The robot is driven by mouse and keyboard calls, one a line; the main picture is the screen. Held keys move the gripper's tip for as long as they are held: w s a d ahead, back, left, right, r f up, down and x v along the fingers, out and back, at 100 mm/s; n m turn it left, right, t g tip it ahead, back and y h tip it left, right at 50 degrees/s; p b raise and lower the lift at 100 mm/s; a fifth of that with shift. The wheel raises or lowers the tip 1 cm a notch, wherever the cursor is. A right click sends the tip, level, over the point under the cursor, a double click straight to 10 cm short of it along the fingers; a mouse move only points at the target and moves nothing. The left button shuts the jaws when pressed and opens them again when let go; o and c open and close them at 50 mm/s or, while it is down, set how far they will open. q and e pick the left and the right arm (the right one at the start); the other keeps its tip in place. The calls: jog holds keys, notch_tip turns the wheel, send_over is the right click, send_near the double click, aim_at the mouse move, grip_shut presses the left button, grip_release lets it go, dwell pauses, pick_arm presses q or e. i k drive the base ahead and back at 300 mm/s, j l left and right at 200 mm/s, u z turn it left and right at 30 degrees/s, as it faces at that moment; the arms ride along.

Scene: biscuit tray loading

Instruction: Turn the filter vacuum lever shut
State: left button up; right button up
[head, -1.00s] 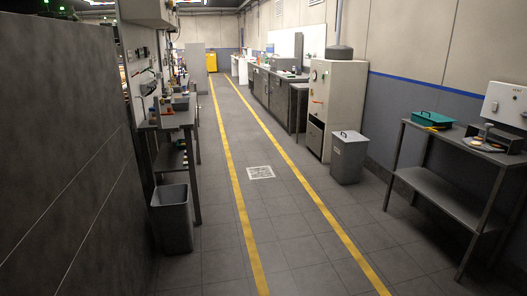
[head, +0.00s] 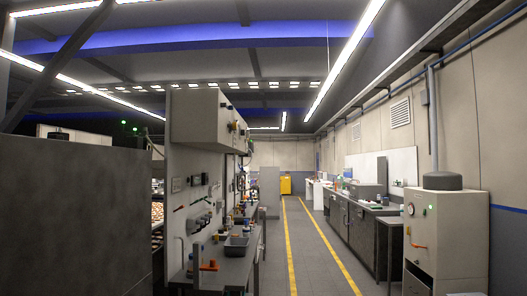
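A pale grey cabinet (head: 462,236) stands at the right of the head view, with a dark drum (head: 442,181) on top and a pipe rising from it. Its front has a round gauge (head: 410,209), a small green light (head: 431,208) and an orange lever (head: 418,246). The lever looks roughly level, but it is small and seen at an angle. I cannot read any label that names it as the filter vacuum lever. Neither of my grippers is in view.
A floor aisle (head: 312,250) between two yellow lines runs ahead, clear. On the left are a dark partition (head: 70,215) and a cluttered workbench (head: 222,268) under a wall panel. Dark counters (head: 361,230) line the right, with a yellow cabinet (head: 285,186) at the far end.

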aim_at(222, 104)
jog(key=i+l+u, duration=0.45)
jog(key=i, duration=0.3)
jog(key=i+l+u, duration=0.15)
jog(key=u, duration=0.2)
jog(key=i+l+u, duration=0.1)
jog(key=l+u, duration=0.25)
